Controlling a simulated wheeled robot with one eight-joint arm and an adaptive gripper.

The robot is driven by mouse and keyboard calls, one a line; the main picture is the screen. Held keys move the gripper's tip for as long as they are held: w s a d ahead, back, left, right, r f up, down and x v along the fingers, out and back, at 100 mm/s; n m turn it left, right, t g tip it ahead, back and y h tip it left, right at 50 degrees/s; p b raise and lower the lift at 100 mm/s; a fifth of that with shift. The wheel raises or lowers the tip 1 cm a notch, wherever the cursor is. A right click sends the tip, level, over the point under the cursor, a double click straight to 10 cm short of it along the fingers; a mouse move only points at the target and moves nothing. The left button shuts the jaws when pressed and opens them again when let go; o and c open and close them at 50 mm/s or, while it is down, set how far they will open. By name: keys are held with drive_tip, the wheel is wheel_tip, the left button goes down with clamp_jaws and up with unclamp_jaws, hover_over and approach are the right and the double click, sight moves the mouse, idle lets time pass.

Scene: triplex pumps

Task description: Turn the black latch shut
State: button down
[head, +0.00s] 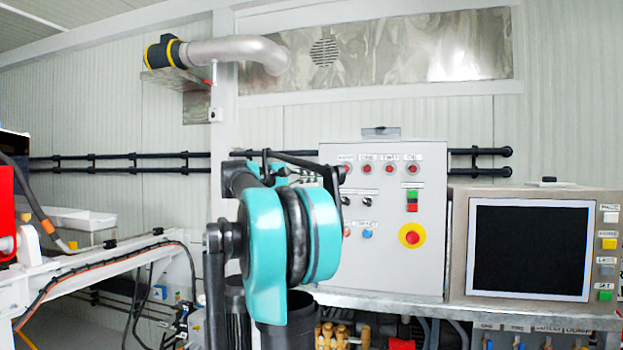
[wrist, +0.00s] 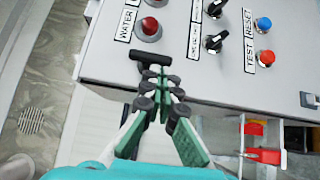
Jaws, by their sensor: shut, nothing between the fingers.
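The black latch (wrist: 148,56) is a small bar on the grey control box, near the box edge beside the WATER label in the wrist view. My gripper (wrist: 165,80) is shut and empty. Its green-padded fingers reach up to the latch, with the dark fingertips right against or just in front of its lower side. I cannot tell whether they touch. The fingertips cover part of the latch. In the head view my teal arm stands in front of the left edge of the control box (head: 430,270) and hides the latch there.
A second latch (wrist: 310,100) sits at the same box edge, farther right in the wrist view. Red lamps (wrist: 149,28), black knobs (wrist: 214,42) and a blue button (wrist: 263,24) are close by. A monitor (head: 530,248) stands right of the box; black rails (head: 135,162) run along the wall.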

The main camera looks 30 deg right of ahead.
drive_tip(key=shift+s+d+f+n+h, duration=0.15)
drive_tip(key=shift+f+n+h, duration=0.15)
drive_tip(key=shift+n+h, duration=0.4)
idle(0.5)
drive_tip(key=n+t+h, duration=0.1)
drive_tip(key=n, duration=0.1)
drive_tip(key=s+f+n+t+h, duration=0.1)
drive_tip(key=n+h, duration=0.1)
drive_tip(key=n, duration=0.1)
drive_tip(key=d+n+t+h, duration=0.1)
drive_tip(key=n, duration=0.1)
drive_tip(key=shift+s+d+f+n+t+h, duration=0.1)
drive_tip(key=shift+s+f+n+t+h, duration=0.2)
drive_tip(key=shift+n+t, duration=0.1)
drive_tip(key=shift+s+d+f, duration=0.15)
drive_tip(key=shift+s+d, duration=0.15)
drive_tip(key=shift+s, duration=0.05)
drive_tip(key=shift+s+d+n+t+h, duration=0.1)
drive_tip(key=shift+n+t+h, duration=0.05)
drive_tip(key=shift+n+t, duration=0.4)
drive_tip(key=shift+s+d+n+t+h, duration=0.15)
drive_tip(key=shift+n+t, duration=0.2)
drive_tip(key=shift+n, duration=0.3)
drive_tip(key=shift+s+d, duration=0.2)
drive_tip(key=shift+s, duration=0.05)
drive_tip(key=shift+s+d+r, duration=0.15)
drive_tip(key=shift+r, duration=0.05)
